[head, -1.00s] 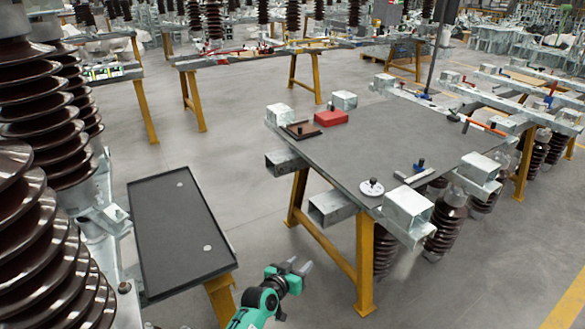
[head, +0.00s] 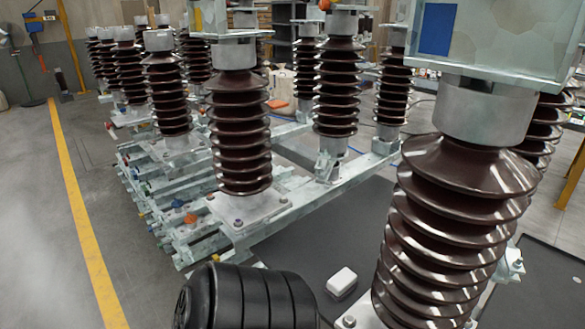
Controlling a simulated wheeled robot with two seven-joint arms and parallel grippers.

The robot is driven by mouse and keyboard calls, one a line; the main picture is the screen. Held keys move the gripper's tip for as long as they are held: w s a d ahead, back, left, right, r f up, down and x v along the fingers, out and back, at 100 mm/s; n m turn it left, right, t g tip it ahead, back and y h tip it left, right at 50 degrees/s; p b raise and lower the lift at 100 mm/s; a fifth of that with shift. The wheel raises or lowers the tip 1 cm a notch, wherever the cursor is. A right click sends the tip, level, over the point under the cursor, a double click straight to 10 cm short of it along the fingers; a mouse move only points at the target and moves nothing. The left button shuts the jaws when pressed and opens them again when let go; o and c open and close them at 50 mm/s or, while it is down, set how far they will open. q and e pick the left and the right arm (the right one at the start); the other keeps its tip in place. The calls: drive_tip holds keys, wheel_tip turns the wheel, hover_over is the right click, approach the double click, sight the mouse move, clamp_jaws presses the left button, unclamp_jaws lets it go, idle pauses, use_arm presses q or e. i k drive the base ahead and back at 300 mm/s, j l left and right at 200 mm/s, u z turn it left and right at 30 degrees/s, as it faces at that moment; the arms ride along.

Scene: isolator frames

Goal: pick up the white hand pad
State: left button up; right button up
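A small white block-like pad (head: 341,282) lies on a dark grey flat surface (head: 295,250) at the lower middle of the head view. It is between a black ribbed rounded shape at the bottom and the large brown insulator on the right. It looks like the white hand pad. Neither of my grippers is in view, so I cannot see where they are relative to the pad.
A large brown ribbed insulator (head: 450,200) stands close on the right, beside the pad. Another insulator (head: 240,135) stands behind on a metal frame (head: 290,205). More insulators stand further back. Open floor with a yellow line (head: 78,200) is on the left.

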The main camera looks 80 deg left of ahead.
sight(345, 282)
drive_tip(key=j+u, duration=0.3)
drive_tip(key=u, duration=0.15)
drive_tip(key=j+u, duration=0.3)
drive_tip(key=u, duration=0.2)
drive_tip(key=j+u, duration=0.25)
drive_tip(key=u, duration=0.2)
drive_tip(key=i+j, duration=0.15)
drive_tip(key=z, duration=1.05)
drive_tip(key=u, duration=1.05)
